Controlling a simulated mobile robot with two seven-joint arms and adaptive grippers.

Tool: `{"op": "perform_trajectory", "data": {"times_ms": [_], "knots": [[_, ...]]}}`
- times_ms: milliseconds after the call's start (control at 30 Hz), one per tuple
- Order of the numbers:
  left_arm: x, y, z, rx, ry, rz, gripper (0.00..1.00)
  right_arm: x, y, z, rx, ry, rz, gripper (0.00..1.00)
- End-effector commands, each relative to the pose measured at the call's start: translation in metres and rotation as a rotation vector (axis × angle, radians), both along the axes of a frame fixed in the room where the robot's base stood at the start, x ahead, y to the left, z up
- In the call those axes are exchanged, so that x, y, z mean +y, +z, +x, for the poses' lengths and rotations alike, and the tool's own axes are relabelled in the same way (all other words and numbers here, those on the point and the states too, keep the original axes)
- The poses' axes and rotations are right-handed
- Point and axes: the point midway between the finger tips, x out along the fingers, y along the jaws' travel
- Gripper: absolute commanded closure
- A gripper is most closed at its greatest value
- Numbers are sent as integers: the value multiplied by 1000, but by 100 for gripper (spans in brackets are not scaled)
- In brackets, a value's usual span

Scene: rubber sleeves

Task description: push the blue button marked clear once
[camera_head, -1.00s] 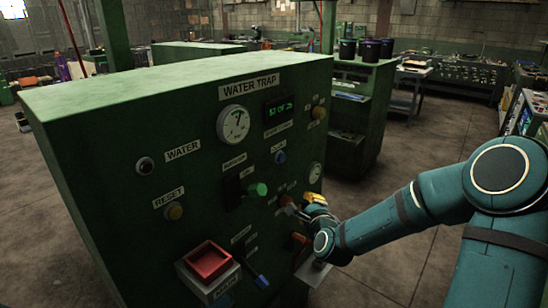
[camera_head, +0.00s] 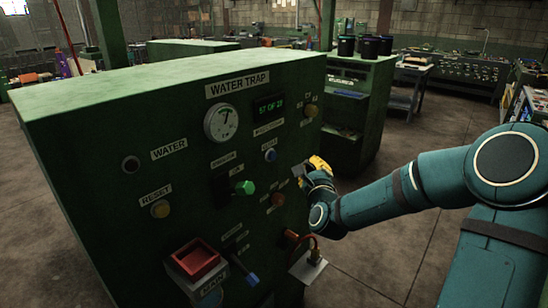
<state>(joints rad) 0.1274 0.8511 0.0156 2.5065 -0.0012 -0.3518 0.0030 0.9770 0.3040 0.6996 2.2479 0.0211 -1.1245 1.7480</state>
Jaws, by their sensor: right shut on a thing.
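The blue button (camera_head: 270,155) is small and round, on the front of the green cabinet, below the display. The label above it is too small to read surely. My right gripper (camera_head: 300,174) is in front of the panel's right part, a little right of and below the blue button and apart from it in the picture. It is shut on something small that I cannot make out. A yellow part (camera_head: 319,163) shows at the gripper; I cannot tell whether it belongs to it. My left gripper is out of view.
The green cabinet (camera_head: 150,90) carries a gauge (camera_head: 221,122), a lit display (camera_head: 270,108), a green knob (camera_head: 244,187), a yellow reset button (camera_head: 160,208), a red square button (camera_head: 196,260) and a blue lever (camera_head: 250,277).

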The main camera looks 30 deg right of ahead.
Motion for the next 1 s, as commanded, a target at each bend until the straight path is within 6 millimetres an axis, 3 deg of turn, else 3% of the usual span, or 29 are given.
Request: {"op": "perform_trajectory", "data": {"times_ms": [400, 533, 1000], "knots": [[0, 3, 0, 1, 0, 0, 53, 22, 0, 50, -1, 4, 4, 100], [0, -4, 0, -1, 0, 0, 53, 27, -1, 62, -2, 3, 1, 100], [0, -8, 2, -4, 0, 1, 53, 31, 0, 74, 0, 1, 1, 100]]}}
